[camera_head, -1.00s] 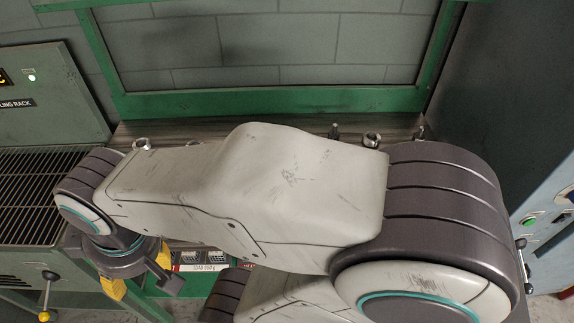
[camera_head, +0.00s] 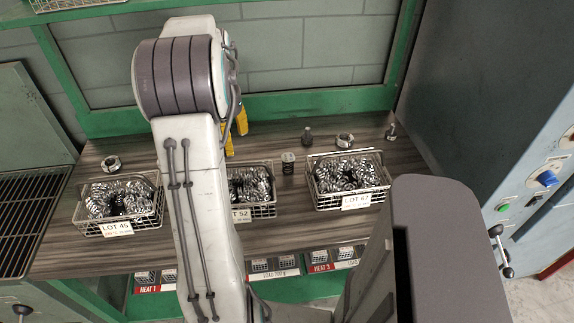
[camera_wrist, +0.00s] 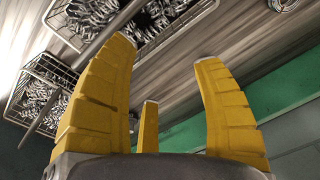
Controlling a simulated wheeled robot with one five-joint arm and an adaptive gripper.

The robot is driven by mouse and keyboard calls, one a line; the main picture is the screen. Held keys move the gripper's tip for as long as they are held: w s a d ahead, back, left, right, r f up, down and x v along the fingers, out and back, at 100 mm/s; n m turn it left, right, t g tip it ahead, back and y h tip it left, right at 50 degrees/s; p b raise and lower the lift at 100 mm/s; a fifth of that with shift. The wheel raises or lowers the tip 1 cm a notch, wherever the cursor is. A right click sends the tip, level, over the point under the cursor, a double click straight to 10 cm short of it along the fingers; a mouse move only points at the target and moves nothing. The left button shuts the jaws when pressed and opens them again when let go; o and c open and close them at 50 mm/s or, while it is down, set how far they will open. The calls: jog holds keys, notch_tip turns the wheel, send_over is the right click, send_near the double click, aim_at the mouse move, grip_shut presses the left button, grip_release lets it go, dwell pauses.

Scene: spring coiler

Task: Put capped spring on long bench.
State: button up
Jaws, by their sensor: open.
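The long bench (camera_head: 180,250) has a dark wood-grain top and runs across the head view below a green frame. A small upright cylinder with a pale top (camera_head: 288,163) stands on it between the middle and right baskets. It may be the capped spring, but it is too small to be sure. My gripper (camera_head: 236,133) is over the back of the bench, left of that cylinder, partly hidden by my arm. In the wrist view my gripper's yellow fingers (camera_wrist: 165,85) are spread apart with nothing between them.
Wire baskets of springs, LOT 45 (camera_head: 116,229), LOT 52 (camera_head: 241,215) and LOT 67 (camera_head: 355,202), line the bench. A dark upright piece (camera_head: 307,137), a metal ring (camera_head: 345,140), another ring (camera_head: 110,163) and a small fitting (camera_head: 391,132) stand behind. A blue-grey machine (camera_head: 535,180) is at right.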

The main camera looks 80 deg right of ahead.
aim_at(288, 158)
jog(key=s+d+f+m, duration=0.1)
jog(key=s+d+f, duration=0.1)
jog(key=s, duration=0.2)
jog(key=s+d+f+m, duration=0.1)
jog(key=s+d+m, duration=0.1)
jog(key=s, duration=0.3)
jog(key=s+d+f+m, duration=0.1)
jog(key=s+d+f, duration=0.1)
jog(key=s+d, duration=0.1)
jog(key=shift+s+f+m+y, duration=0.35)
jog(key=shift+s+m+y, duration=0.05)
jog(key=shift+s, duration=0.3)
jog(key=shift+s+f, duration=0.1)
jog(key=shift+f, duration=3.4)
grip_shut()
jog(key=shift+r, duration=0.1)
notch_tip(288, 158, up, 10)
